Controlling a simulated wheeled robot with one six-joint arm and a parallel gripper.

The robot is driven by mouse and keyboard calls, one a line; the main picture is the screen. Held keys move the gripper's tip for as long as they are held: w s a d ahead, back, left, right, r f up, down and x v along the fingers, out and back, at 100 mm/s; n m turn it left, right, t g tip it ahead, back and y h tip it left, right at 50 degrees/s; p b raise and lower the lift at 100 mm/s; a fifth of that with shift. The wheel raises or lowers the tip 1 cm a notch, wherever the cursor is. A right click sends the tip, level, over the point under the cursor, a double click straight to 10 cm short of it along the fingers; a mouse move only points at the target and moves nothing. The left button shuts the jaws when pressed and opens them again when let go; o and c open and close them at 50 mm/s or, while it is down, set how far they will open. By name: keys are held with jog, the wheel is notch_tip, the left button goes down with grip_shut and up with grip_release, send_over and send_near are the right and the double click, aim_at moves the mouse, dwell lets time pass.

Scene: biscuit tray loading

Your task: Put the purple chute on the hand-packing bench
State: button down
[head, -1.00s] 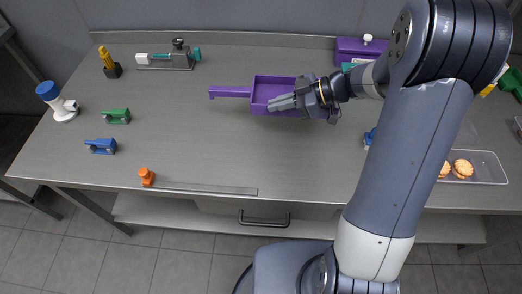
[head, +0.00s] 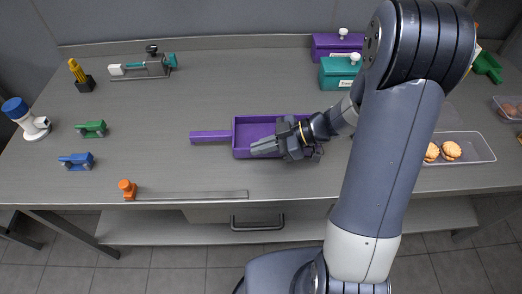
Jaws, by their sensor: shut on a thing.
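The purple chute (head: 242,122), a shallow open tray with a flat arm sticking out to the left, is near the middle of the grey bench (head: 150,108) in the head view. My gripper (head: 278,148) comes in from the right over the chute's right part and is shut on it. The gripper and wrist hide the chute's right end. I cannot tell whether the chute touches the bench top or is held just above it.
A teal box (head: 338,76) and a purple box (head: 326,46) stand behind. A clear tray with biscuits (head: 478,148) is at right. Blue (head: 76,161) and green (head: 91,128) pieces, a white-blue item (head: 34,126) and an orange-ended strip (head: 190,195) are left and front. The left-centre is clear.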

jog(key=shift+f, duration=0.95)
jog(key=c, duration=1.6)
grip_release()
jog(key=shift+f, duration=0.1)
jog(key=shift+r, duration=0.25)
jog(key=p+v, duration=0.1)
jog(key=v, duration=1.1)
jog(key=shift+f, duration=0.1)
jog(key=shift+o, duration=0.3)
